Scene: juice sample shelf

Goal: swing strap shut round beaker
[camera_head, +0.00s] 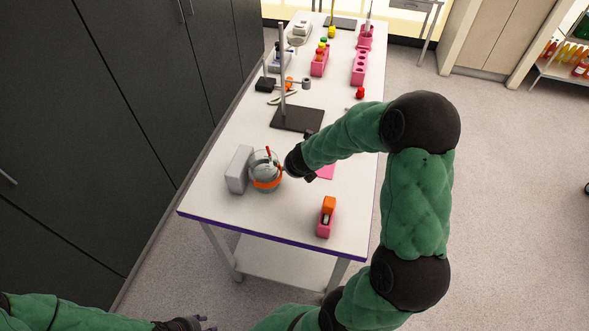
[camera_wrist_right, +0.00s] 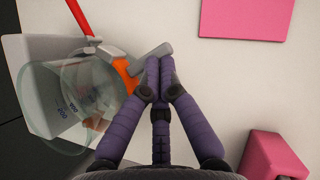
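A clear glass beaker (camera_head: 262,166) stands against a grey block (camera_head: 239,168) near the front left of the table. An orange strap (camera_head: 268,184) runs along the beaker's near side. In the right wrist view the beaker (camera_wrist_right: 75,105) is at the left, and the strap (camera_wrist_right: 124,75) lies beside its wall with a grey tab (camera_wrist_right: 153,58) at its end. My right gripper (camera_wrist_right: 160,68) has its purple fingers together, at the tab and strap. I cannot tell whether anything is pinched. My left gripper (camera_head: 190,323) is at the bottom edge, partly cut off, far from the beaker.
A red rod (camera_wrist_right: 78,18) reaches the strap's fitting. A pink holder with an orange top (camera_head: 328,212) stands at the front right. A pink sheet (camera_head: 326,172) lies right of the beaker. A dark stand base (camera_head: 297,118) with an upright pole is behind.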

